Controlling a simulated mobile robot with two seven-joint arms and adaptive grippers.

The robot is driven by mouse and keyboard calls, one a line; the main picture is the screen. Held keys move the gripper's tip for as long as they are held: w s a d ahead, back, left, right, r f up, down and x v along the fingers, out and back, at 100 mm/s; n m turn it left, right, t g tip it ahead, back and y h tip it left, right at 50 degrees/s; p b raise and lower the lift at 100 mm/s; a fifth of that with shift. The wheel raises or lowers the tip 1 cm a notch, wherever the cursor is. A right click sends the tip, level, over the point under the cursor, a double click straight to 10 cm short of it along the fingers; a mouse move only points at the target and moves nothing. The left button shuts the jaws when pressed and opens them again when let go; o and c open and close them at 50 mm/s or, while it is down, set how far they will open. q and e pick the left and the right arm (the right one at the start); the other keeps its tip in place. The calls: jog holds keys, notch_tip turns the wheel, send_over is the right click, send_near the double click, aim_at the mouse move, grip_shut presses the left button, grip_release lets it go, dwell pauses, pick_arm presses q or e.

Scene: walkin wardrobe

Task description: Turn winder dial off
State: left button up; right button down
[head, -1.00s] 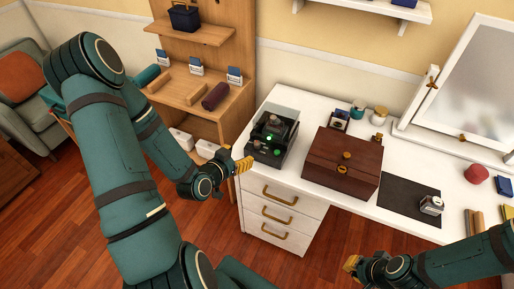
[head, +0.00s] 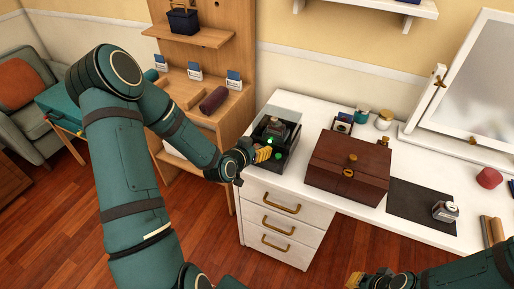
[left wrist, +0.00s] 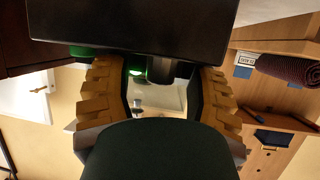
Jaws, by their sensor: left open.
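The watch winder (head: 291,150) is a dark box with a clear cover on the left end of the white dresser; a green light shows on it. My left gripper (head: 263,154) is at its front face and hides part of it. In the left wrist view the winder's dark body (left wrist: 130,28) fills the top. A dark round knob (left wrist: 160,70), apparently the dial, sits between the open fingers of my left gripper (left wrist: 157,98), beside a green light. Contact cannot be told. My right gripper (head: 368,279) is at the bottom edge, partly cut off, away from the winder.
A brown wooden box (head: 348,172) stands right of the winder on the white dresser (head: 290,190). Small jars (head: 384,119) stand behind it. A dark mat (head: 415,205) and a mirror (head: 485,85) are to the right. A wooden shelf unit (head: 215,45) stands left.

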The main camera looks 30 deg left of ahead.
pick_arm(q)
jog(key=shift+w+f, duration=0.1)
jog(key=shift+w, duration=0.15)
